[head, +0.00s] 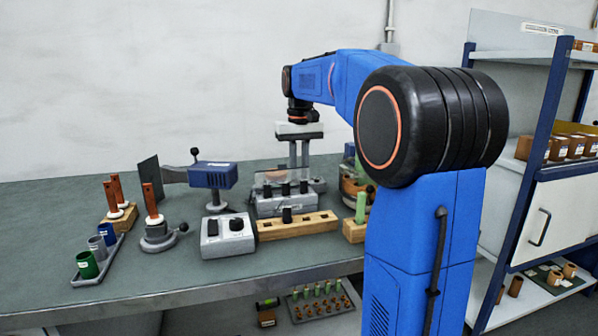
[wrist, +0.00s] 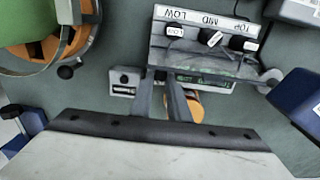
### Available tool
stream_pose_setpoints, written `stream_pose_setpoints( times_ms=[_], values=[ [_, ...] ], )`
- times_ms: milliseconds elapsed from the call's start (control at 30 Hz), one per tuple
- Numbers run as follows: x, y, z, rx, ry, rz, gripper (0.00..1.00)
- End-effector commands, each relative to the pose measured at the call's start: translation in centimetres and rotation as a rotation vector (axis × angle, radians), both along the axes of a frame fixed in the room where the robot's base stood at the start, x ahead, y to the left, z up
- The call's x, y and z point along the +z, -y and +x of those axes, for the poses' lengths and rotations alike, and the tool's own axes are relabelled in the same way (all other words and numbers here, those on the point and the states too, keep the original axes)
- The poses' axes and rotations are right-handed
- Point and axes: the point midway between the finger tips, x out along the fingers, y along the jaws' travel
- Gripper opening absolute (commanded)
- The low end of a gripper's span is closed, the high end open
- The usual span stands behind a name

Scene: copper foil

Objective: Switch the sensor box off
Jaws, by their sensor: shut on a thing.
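A grey unit with three black knobs marked TOP, MID and LOW stands at the back of the bench (head: 285,206); it also shows in the wrist view (wrist: 203,42). Along it is a dark strip with green markings. A small grey box with a pale slot (wrist: 124,82) is beside it. Neither carries a readable sensor-box name. My gripper (head: 299,172) points down at this unit, its two fingers close together in the wrist view (wrist: 161,78). It is shut on a small grey part between the fingertips, mostly hidden. An orange cylinder (wrist: 193,104) lies partly behind one finger.
A blue box on a stand (head: 213,175) is left; a green-topped round device (wrist: 45,40) is close on the other side.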

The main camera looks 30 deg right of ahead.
Motion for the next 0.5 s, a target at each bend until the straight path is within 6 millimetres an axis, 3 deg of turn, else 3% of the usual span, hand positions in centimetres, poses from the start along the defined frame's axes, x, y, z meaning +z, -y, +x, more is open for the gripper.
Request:
stream_pose_setpoints(
  times_ms=[500],
  values=[
    [0.28, -0.28, -0.96, 0.000, 0.246, -0.071, 0.00]
  ],
)
